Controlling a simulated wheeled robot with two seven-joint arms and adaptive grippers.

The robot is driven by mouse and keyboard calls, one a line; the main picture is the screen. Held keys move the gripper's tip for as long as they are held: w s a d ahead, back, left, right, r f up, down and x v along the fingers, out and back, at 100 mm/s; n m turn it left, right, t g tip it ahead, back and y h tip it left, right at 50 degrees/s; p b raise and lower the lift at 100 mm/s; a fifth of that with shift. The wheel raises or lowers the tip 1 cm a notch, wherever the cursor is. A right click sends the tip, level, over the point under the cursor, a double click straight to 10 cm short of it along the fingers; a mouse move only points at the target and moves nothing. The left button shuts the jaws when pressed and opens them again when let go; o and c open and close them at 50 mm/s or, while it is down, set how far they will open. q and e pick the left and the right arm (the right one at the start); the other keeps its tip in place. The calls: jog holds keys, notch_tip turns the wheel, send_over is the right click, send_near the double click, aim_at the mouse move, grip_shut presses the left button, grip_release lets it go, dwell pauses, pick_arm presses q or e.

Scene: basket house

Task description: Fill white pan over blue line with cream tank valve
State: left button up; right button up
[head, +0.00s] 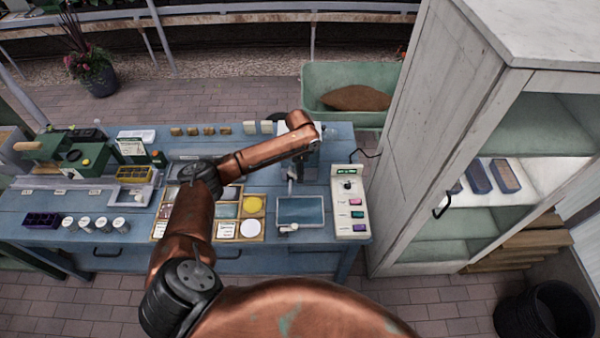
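A shallow pan (301,222) with a pale rim and a blue-grey inside sits on the blue bench, right of centre. I cannot make out a blue line or the liquid level in it. Behind it, a pale tank (285,128) is mostly hidden by my copper arm, which crosses the bench from the lower left. I cannot make out its valve. My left gripper (314,147) is small and dark at the arm's end, close to the tank; its fingers are not clear, nor whether it touches anything. My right gripper is out of view.
A cream control panel (349,205) with coloured buttons stands right of the pan. A wooden tray (254,228) with coloured discs and cards lies left of it. A tall whitish cabinet (440,130) stands close to the bench's right end. Several small jars (95,225) stand at left.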

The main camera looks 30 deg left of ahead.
pick_arm(q)
jog(key=shift+f, duration=0.35)
jog(key=shift+c, duration=0.7)
grip_shut()
